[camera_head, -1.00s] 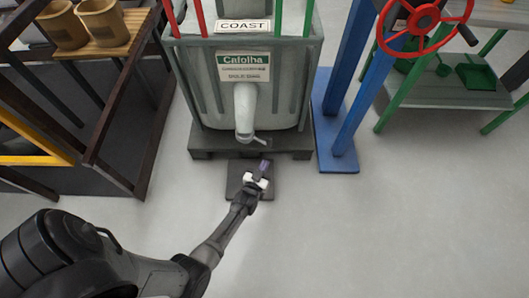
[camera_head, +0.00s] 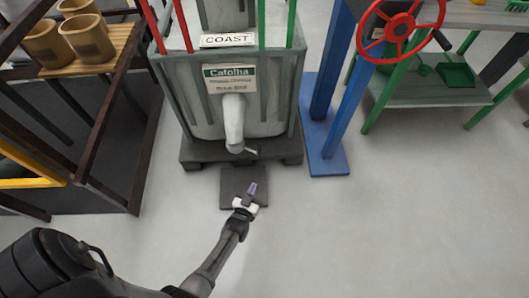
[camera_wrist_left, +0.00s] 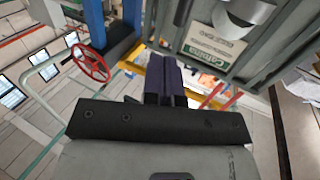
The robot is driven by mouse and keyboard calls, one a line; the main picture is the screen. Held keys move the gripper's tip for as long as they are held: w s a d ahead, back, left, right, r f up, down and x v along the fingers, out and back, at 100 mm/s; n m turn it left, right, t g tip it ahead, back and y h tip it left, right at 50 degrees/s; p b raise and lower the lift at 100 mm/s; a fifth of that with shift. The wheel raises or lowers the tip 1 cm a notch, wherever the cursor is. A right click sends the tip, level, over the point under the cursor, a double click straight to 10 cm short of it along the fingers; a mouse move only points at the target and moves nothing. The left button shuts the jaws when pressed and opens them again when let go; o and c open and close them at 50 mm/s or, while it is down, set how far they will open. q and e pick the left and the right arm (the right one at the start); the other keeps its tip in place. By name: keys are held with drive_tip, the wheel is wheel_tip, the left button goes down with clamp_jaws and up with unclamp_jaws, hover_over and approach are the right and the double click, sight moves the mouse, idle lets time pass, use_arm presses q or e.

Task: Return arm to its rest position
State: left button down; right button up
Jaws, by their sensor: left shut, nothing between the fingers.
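My left gripper (camera_head: 251,190) reaches in from the lower left in the head view, over the dark square plate (camera_head: 230,188) on the floor in front of the grey tank (camera_head: 265,105). Its purple fingers are together with nothing between them; they also show in the left wrist view (camera_wrist_left: 166,80). The gripper is below and a little right of the tank's pale spout (camera_head: 233,120), apart from it. My right gripper is not in view.
A dark-framed rack (camera_head: 100,140) with brown pots (camera_head: 88,38) stands at the left. A blue post (camera_head: 340,125) with a red handwheel (camera_head: 399,30) stands right of the tank. A green-legged table (camera_head: 430,92) is at the upper right. The floor at the lower right is clear.

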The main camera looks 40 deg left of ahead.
use_arm(q)
wheel_tip(320, 180, down, 6)
drive_tip(key=s+d+g+h, duration=0.1)
drive_tip(key=g+h, duration=0.2)
drive_tip(key=g, duration=0.4)
drive_tip(key=s+d+r+m+g+h+p, duration=0.1)
drive_tip(key=s+d+r+g+p, duration=0.2)
drive_tip(key=r, duration=0.8)
drive_tip(key=s+d+r+m+h+p, duration=0.15)
drive_tip(key=s+r, duration=0.25)
drive_tip(key=r, duration=0.6)
drive_tip(key=s+d+r+m+g+h+p, duration=0.15)
drive_tip(key=s+r+p, duration=0.25)
drive_tip(key=r, duration=0.7)
drive_tip(key=s+r+m+g+y+p, duration=0.1)
drive_tip(key=s+r+p, duration=0.2)
drive_tip(key=s+p, duration=0.15)
drive_tip(key=s+r+m+g+p, duration=0.1)
drive_tip(key=s+r+p, duration=0.1)
drive_tip(key=s+p, duration=0.3)
wheel_tip(320, 180, up, 37)
drive_tip(key=p, duration=3.5)
drive_tip(key=shift+s+d, duration=0.15)
